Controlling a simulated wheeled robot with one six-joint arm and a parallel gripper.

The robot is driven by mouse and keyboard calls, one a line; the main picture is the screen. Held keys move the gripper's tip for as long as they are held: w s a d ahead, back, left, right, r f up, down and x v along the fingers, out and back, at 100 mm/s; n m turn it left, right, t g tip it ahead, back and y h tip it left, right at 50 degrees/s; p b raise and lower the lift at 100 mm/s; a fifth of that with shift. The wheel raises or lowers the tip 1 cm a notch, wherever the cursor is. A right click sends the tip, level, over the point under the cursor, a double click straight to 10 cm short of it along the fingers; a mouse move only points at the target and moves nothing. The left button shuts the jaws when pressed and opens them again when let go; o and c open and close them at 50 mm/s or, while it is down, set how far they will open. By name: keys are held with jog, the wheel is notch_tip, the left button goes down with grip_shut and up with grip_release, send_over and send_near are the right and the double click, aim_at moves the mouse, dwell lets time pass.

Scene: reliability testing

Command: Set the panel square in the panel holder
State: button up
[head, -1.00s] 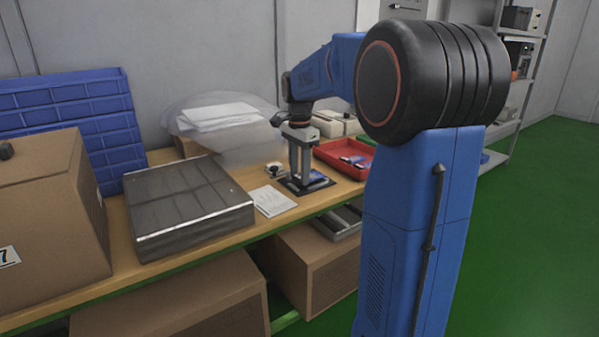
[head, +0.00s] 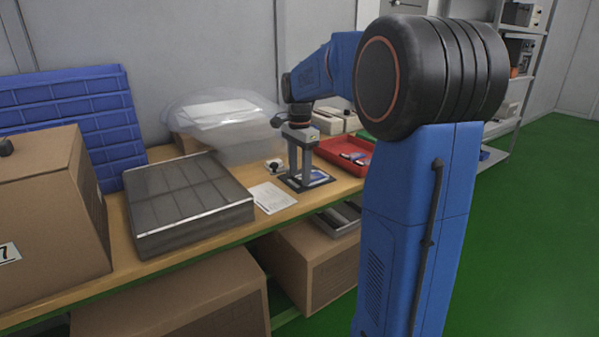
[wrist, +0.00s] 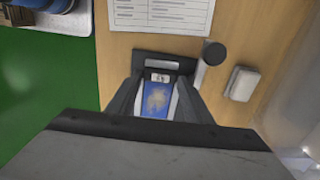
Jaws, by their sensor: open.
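The panel (wrist: 157,99) is a small blue and white plate with a tan patch, seen between my fingers in the wrist view. In the head view a bit of the panel (head: 316,177) shows by the fingertips. It lies in or on the dark panel holder (wrist: 150,60), a flat black frame on the bench; the holder also shows in the head view (head: 292,185). My gripper (head: 304,176) points straight down over the holder, its open fingers on either side of the panel. My gripper hides the panel's near edge, so I cannot tell how fully it is seated.
A white paper sheet (head: 271,197) lies left of the holder. A red tray (head: 345,155) with small blue items stands to its right. A grey ribbed case (head: 188,205) and a cardboard box (head: 50,205) fill the left bench. A dark knob (wrist: 214,52) stands close by the holder.

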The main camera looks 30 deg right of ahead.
aim_at(299, 177)
jog(key=shift+r, duration=0.15)
notch_tip(299, 177, up, 13)
dwell(0.4)
jog(key=s+a+f+n+t, duration=0.1)
jog(key=s+a+f+n, duration=0.3)
jog(key=s, duration=0.4)
jog(key=s+a+f+n+t, duration=0.1)
jog(key=s+a+f+n, duration=0.1)
jog(key=s+a+n, duration=0.35)
jog(key=s+a+f+n+t, duration=0.1)
jog(key=s+a+f+n, duration=0.2)
jog(key=s+f, duration=0.4)
jog(key=s+a+f+n+t, duration=0.1)
jog(key=s+a+f+n, duration=0.2)
jog(key=s, duration=0.6)
notch_tip(299, 177, down, 4)
jog(key=shift+s+a+r+n+t, duration=0.15)
jog(key=shift+s+n+t, duration=0.25)
jog(key=shift+n, duration=0.65)
